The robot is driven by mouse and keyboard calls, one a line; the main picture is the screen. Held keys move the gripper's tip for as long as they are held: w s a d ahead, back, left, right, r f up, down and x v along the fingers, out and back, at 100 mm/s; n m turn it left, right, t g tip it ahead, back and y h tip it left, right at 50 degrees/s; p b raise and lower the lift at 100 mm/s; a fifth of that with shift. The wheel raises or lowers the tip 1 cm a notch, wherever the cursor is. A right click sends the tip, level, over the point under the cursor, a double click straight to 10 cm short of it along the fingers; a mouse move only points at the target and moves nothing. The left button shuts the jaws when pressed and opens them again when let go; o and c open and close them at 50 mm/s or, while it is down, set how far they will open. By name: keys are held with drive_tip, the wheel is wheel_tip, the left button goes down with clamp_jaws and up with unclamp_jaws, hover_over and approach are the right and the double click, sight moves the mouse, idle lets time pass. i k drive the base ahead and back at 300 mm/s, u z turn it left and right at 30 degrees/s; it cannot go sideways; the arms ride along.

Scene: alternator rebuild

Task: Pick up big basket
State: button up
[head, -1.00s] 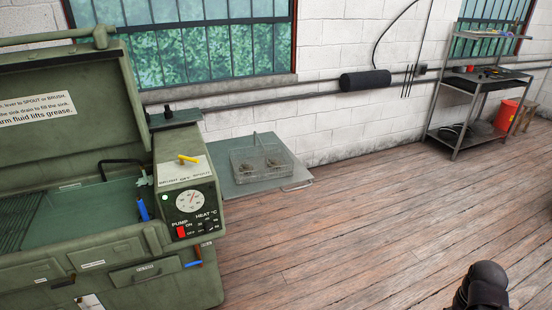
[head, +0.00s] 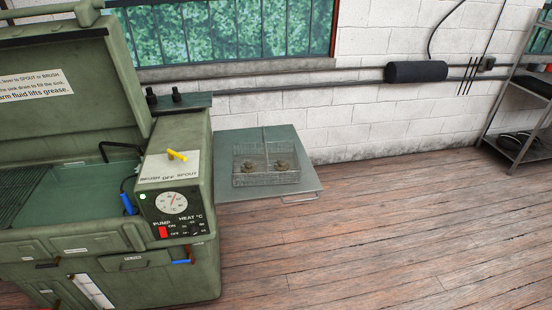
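A wire mesh basket (head: 266,178) sits on a flat grey-green side shelf (head: 225,190) to the right of the green parts washer. It has a tall thin upright handle, and a few small brownish metal parts lie inside. No second basket shows, so I cannot compare sizes. My gripper is not in view.
The green parts washer (head: 120,288) with its raised lid (head: 70,85) fills the left. A metal shelf rack (head: 518,145) stands at the far right by the white brick wall (head: 400,115). The wooden floor (head: 400,230) in front is clear.

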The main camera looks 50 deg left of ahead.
sight(298, 164)
drive_tip(key=u, duration=0.25)
drive_tip(key=i, duration=0.8)
drive_tip(key=u, duration=1)
drive_tip(key=i, duration=0.65)
drive_tip(key=u, duration=0.35)
